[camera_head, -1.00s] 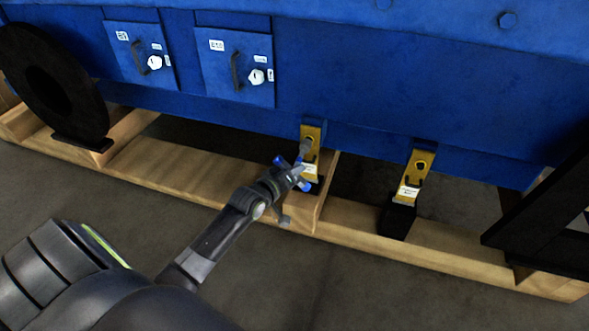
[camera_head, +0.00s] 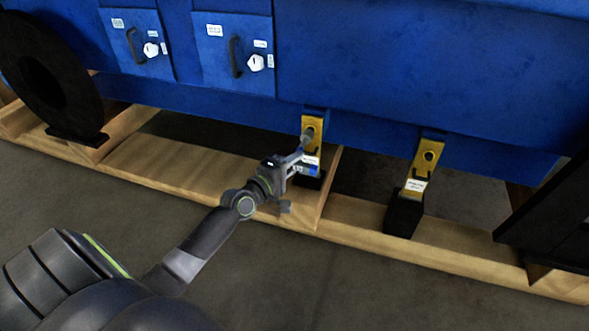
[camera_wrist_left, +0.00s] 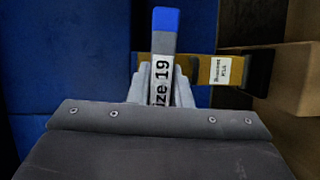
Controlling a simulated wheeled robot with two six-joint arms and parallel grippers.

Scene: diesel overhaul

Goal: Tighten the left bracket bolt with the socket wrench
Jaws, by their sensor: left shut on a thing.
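The left bracket (camera_head: 314,122) is a yellow strap with a white label on the blue engine frame. The socket wrench has a grey socket end (camera_head: 306,138) at the left bracket's bolt. I cannot tell whether it is fully seated, and the bolt is covered. My left gripper (camera_head: 292,168) is shut on the wrench handle, just in front of the bracket. The handle's blue end (camera_head: 313,170) points right. In the left wrist view the handle (camera_wrist_left: 161,80), marked "ize 19", stands between the fingers (camera_wrist_left: 162,88), with the yellow bracket (camera_wrist_left: 195,69) behind it.
A second yellow bracket (camera_head: 428,158) with an exposed bolt stands to the right on a black foot. A wooden beam (camera_head: 190,178) runs below the blue engine frame (camera_head: 420,75). A black ring (camera_head: 72,75) is at the left. The grey floor in front is open.

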